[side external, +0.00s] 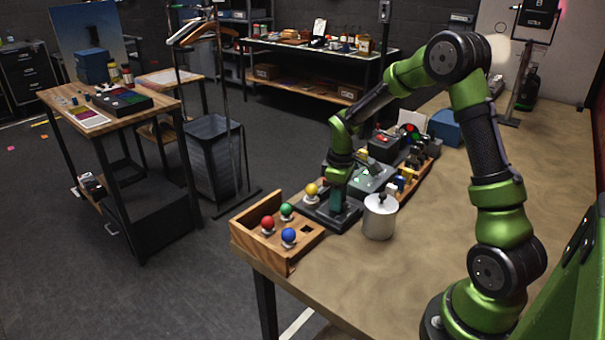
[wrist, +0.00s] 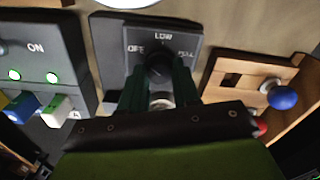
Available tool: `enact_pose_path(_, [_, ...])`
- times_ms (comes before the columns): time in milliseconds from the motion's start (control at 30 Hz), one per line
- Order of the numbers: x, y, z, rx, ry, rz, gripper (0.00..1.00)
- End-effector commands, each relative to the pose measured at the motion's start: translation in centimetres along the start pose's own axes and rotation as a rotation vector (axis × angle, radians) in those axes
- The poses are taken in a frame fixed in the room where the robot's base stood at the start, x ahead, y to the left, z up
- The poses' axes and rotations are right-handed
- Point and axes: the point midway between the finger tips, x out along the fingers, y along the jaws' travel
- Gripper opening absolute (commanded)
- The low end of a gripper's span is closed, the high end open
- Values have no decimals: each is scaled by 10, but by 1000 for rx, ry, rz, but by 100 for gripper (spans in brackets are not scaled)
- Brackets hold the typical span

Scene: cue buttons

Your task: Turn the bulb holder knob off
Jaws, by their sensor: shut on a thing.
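The bulb holder (wrist: 112,45) is a dark plate marked OFF, LOW and FULL in the wrist view. Its black round knob (wrist: 158,66) sits below these labels, between my fingers. Where the knob points is not clear. My gripper (wrist: 160,82) is shut on the knob from above. In the side view my gripper (side external: 337,200) reaches down onto the dark holder (side external: 346,220) and hides the knob. A yellow bulb (side external: 312,190) stands just left of my gripper. A pale round part (wrist: 160,101) shows between my fingers, mostly hidden.
A wooden tray (side external: 258,248) with red (side external: 267,223), green (side external: 286,210) and blue (side external: 289,236) bulbs stands at the table's left corner. A white lidded canister (side external: 379,220) stands right of my gripper. A grey ON panel (wrist: 40,55) with lit lights is close by. The table's right side is clear.

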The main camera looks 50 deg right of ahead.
Motion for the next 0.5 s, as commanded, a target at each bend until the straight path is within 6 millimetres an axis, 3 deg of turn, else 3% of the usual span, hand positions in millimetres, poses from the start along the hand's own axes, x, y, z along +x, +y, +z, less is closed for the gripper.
enact_pose_path(500, [-2,0,0,-115,2,1,1])
